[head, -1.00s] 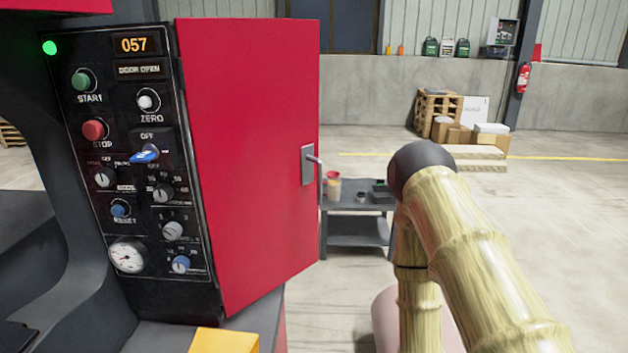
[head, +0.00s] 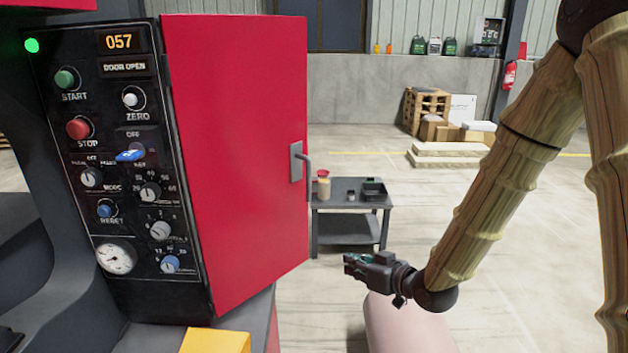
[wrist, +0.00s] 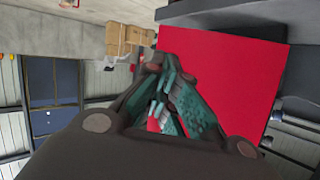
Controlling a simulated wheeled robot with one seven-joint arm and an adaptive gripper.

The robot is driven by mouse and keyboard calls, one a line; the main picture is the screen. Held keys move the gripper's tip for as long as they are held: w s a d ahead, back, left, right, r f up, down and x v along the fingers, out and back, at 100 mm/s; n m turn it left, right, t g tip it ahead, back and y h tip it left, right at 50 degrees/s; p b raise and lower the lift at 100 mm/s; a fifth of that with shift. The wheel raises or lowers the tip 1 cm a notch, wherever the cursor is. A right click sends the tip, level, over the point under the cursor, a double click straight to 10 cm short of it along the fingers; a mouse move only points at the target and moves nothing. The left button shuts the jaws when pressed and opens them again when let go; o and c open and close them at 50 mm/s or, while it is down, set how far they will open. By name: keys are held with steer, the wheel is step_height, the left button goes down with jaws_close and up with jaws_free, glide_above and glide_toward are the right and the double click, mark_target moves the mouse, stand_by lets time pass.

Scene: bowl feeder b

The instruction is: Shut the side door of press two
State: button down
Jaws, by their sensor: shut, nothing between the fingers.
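The red side door (head: 240,150) of the press stands open, swung out to the right of the control panel in the head view. Its metal handle (head: 299,163) is near the right edge. The panel (head: 125,170) reads 057 and DOOR OPEN, with a green light at its top left. My gripper (head: 347,262) is shut and empty. In the head view it shows to the right of the door's lower edge, pointing left. In the wrist view the red door (wrist: 225,85) fills the area beyond my shut fingers (wrist: 155,62). No contact with the door can be made out.
A grey cart (head: 350,200) with a jar and small bins stands behind the door. Pallets and boxes (head: 440,120) lie by the back wall. A yellow block (head: 215,342) sits at the press's front.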

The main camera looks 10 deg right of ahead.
step_height(320, 180, up, 18)
steer(key=w+n+t+y, duration=0.2)
steer(key=n+t+y, duration=0.1)
steer(key=y, duration=0.1)
steer(key=p+x, duration=0.3)
steer(key=x, duration=1)
steer(key=shift+w+f, duration=0.3)
steer(key=shift+f, duration=0.2)
